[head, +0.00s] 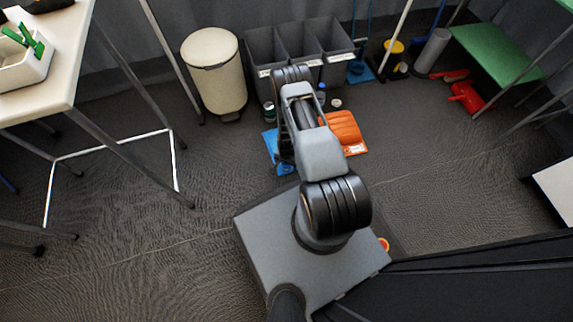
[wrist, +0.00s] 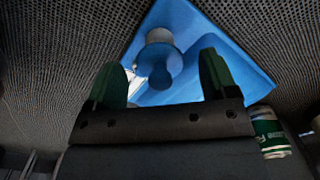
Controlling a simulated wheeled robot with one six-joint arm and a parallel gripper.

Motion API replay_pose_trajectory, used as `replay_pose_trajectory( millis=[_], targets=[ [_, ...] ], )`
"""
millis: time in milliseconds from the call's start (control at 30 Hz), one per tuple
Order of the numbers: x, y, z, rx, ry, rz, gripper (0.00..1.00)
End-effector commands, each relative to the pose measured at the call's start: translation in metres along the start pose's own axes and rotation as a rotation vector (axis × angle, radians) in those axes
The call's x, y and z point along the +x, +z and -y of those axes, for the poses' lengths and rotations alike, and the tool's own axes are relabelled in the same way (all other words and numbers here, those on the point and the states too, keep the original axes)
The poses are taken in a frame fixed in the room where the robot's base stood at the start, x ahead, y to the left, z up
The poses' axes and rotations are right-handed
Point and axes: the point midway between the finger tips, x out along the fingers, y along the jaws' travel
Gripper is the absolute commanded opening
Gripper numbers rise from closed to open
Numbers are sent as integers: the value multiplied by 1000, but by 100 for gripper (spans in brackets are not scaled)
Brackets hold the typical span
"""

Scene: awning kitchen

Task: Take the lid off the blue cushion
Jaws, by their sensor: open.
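The blue cushion (head: 277,148) lies on the floor at the left of my arm in the head view, partly hidden behind it. It also shows in the wrist view (wrist: 235,65), beyond my fingers. A grey-blue knobbed thing, apparently the lid (wrist: 159,38), is on the cushion's near-left part in the wrist view. My gripper (wrist: 160,70) is open, with its dark green fingers either side of the lid's lower knob in the picture. I cannot tell whether they touch it. In the head view my arm hides the gripper and the lid.
An orange cushion (head: 345,128) lies to the right of the blue one. Grey bins (head: 335,70) and a cream pedal bin (head: 214,75) stand behind. A green and white can (wrist: 268,132) is right of my gripper in the wrist view.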

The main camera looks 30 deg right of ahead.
Motion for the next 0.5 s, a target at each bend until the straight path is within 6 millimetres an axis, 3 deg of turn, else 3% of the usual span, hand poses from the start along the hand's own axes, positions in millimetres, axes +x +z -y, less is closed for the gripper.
replay_pose_trajectory(
  millis=[133, 500],
  targets=[
    [-1, 0, 0, 0, 0, 0, 78],
    [-1, 0, 0, -1, 0, 0, 42]
  ],
)
